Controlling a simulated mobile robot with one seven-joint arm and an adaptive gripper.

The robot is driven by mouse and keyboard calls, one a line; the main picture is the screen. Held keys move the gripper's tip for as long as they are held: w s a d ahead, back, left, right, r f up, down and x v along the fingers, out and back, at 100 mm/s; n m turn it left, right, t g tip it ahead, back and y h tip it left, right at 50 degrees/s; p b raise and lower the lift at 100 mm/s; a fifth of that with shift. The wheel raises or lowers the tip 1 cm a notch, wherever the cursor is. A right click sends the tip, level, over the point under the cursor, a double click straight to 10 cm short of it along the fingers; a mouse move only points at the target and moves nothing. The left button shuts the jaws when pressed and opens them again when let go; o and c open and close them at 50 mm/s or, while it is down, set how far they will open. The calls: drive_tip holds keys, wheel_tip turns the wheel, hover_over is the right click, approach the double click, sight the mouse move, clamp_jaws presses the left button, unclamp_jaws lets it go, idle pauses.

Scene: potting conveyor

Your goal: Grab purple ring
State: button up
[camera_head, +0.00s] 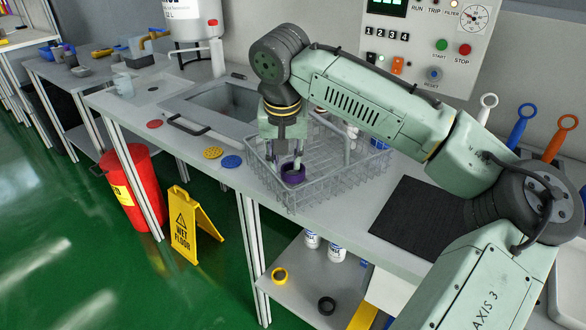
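The purple ring (293,176) sits inside the wire basket (307,204) on the counter, near the basket's front left side. My gripper (290,165) points down into the basket, with its fingertips right at the ring. The fingers partly overlap the ring in the head view. I cannot tell whether they are closed on the ring's wall or only beside it, nor whether the ring is lifted off the basket floor.
The basket's wire walls surround my gripper. A sink (228,98) lies to the left, with yellow (213,152), blue (231,161) and red (154,124) discs on the counter. A dark mat (405,222) lies right. A control panel (425,45) stands behind.

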drive_tip(key=shift+x, duration=1.15)
clamp_jaws()
